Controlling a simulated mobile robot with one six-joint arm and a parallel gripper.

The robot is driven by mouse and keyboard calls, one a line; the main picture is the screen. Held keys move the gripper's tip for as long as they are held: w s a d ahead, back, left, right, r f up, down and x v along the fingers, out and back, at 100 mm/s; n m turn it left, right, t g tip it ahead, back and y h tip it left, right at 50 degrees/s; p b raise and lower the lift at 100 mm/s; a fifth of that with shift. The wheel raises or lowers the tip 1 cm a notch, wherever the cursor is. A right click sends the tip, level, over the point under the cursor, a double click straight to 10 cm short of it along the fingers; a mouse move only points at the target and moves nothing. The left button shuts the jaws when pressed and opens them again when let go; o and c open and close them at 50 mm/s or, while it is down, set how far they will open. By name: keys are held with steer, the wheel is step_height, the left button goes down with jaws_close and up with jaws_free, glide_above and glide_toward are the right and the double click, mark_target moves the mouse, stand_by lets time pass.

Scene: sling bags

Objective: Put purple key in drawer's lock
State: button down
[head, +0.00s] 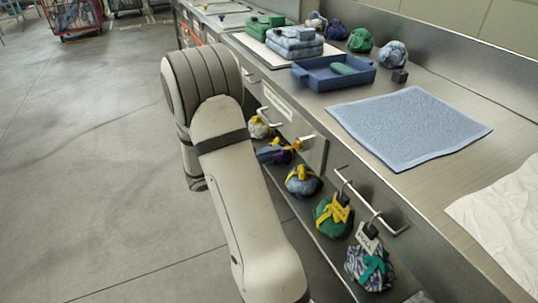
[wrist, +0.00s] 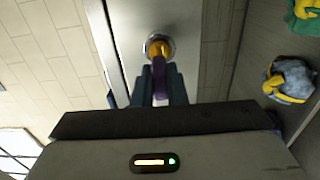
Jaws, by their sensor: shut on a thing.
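In the wrist view, my gripper (wrist: 158,75) is shut on the purple key (wrist: 159,72), its dark fingers on either side of the purple part. A yellow part (wrist: 157,48) beyond it meets the round metal lock (wrist: 168,43) on the grey drawer front (wrist: 190,20). I cannot tell how deep it sits in the lock. My arm hides most of my gripper there.
Several tied bags hang below the counter, including a blue one (head: 302,182) and a green one (head: 333,215). A drawer handle (head: 372,205) juts out nearby. On the counter are a blue tray (head: 318,83) and a blue towel (head: 408,128).

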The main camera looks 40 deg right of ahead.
steer(key=shift+b+x, duration=0.4)
steer(key=shift+x, duration=1)
steer(key=c, duration=1.4)
jaws_free()
steer(key=p+v, duration=0.1)
steer(key=v, duration=0.6)
steer(key=shift+w+a, duration=0.1)
steer(key=shift+a, duration=0.25)
